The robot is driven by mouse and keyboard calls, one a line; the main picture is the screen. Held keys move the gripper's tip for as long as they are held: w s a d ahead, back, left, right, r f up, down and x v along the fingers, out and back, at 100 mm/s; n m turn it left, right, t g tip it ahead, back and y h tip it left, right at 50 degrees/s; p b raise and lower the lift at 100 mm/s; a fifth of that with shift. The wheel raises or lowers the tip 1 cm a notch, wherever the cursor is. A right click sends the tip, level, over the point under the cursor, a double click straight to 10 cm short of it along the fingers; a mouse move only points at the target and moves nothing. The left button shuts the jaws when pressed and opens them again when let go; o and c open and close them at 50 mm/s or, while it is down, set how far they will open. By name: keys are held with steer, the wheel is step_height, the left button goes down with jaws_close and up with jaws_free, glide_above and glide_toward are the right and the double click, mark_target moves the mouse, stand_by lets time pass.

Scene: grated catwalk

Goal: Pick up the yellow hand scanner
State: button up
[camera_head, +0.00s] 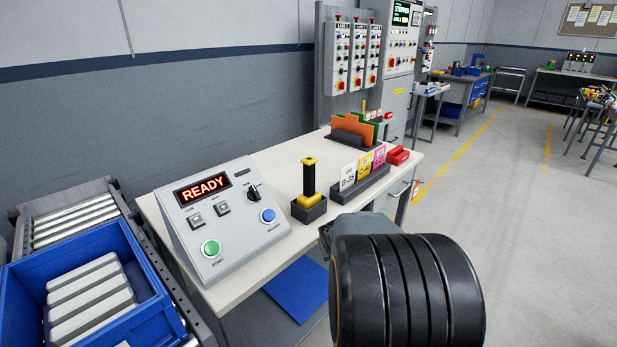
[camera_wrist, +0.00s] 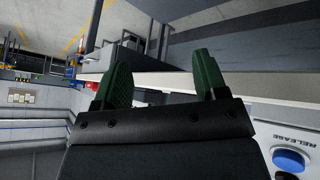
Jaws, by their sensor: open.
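The yellow hand scanner (camera_head: 309,178), with a black upright handle and a yellow base, stands upright in a dark cradle (camera_head: 310,212) on the cream worktop, right of the control console. My gripper's two green fingers (camera_wrist: 161,82) are apart in the wrist view, by the worktop edge. I cannot make out the scanner there; a dark shape between the fingers is unclear. In the head view my black arm link fills the lower right, in front of the worktop's edge, and hides the fingers.
The sloped console (camera_head: 235,228) reads READY and has green and blue buttons. A blue crate (camera_head: 133,255) with grey bars sits at left. Open floor (camera_head: 520,220) lies to the right.

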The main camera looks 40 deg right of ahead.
steer(key=w+d+r+t+h+p, duration=0.1)
steer(key=w+d+r+t, duration=0.2)
steer(key=d, duration=0.3)
steer(key=n+t+y+p, duration=0.4)
steer(key=n+t+y, duration=0.2)
steer(key=t+y, duration=0.35)
glide_toward(305, 179)
step_height(305, 179, down, 2)
steer(key=d, duration=0.2)
steer(key=shift+n, duration=0.3)
steer(key=w+a, duration=0.1)
steer(key=w, duration=0.7)
steer(key=w+a, duration=0.1)
steer(key=w, duration=0.3)
steer(key=shift+a+r+p, duration=0.1)
steer(key=shift+a+p, duration=0.2)
steer(key=shift+p, duration=0.05)
steer(key=shift+c, duration=0.4)
steer(key=c, duration=1)
